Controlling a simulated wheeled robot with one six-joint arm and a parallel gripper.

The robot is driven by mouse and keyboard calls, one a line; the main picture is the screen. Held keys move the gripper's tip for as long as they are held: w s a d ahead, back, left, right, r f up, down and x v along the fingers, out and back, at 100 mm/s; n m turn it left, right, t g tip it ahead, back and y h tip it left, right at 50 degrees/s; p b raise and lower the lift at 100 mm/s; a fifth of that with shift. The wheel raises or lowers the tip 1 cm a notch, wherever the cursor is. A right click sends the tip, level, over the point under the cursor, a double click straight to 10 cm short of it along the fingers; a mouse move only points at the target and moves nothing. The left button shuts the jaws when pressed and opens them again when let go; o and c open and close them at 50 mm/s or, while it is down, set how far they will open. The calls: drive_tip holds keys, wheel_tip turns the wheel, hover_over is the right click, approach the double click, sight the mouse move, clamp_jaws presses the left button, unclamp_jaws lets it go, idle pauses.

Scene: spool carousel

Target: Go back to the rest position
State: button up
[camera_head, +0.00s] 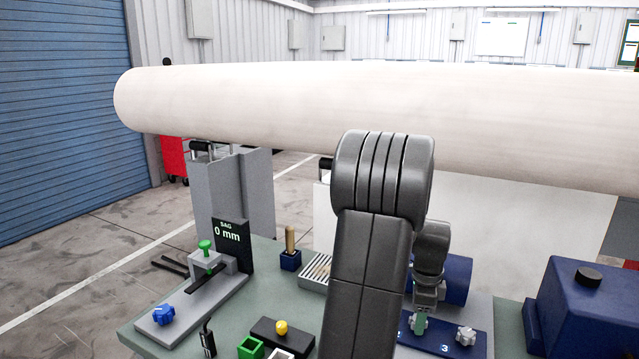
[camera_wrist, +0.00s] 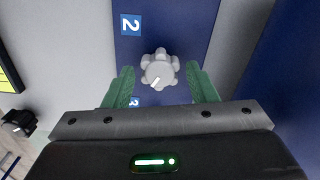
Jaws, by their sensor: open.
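My gripper (camera_wrist: 160,68) is open, with a green finger on each side of a grey lobed knob (camera_wrist: 159,70) that has a pale pointer line. I see no finger touching the knob. The knob stands on a blue panel (camera_wrist: 190,25) between a "2" mark and a partly hidden "3" mark. In the head view my gripper (camera_head: 420,321) is low over the blue panel (camera_head: 440,343), with my forearm in front of it.
A large pale roll (camera_head: 300,100) spans above the bench (camera_head: 270,255). Left are a gauge reading "SAG 0 mm" (camera_head: 232,240), a blue knob (camera_head: 163,315) and a green knob (camera_head: 205,246). A yellow knob (camera_head: 282,327) and a green square box (camera_head: 251,347) are in front. A blue box (camera_head: 585,310) stands right.

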drive_tip(key=shift+f+n, duration=0.3)
drive_tip(key=shift+f, duration=0.05)
drive_tip(key=n, duration=0.4)
drive_tip(key=shift+n, duration=0.4)
drive_tip(key=n, duration=1.6)
drive_tip(key=shift+r, duration=0.1)
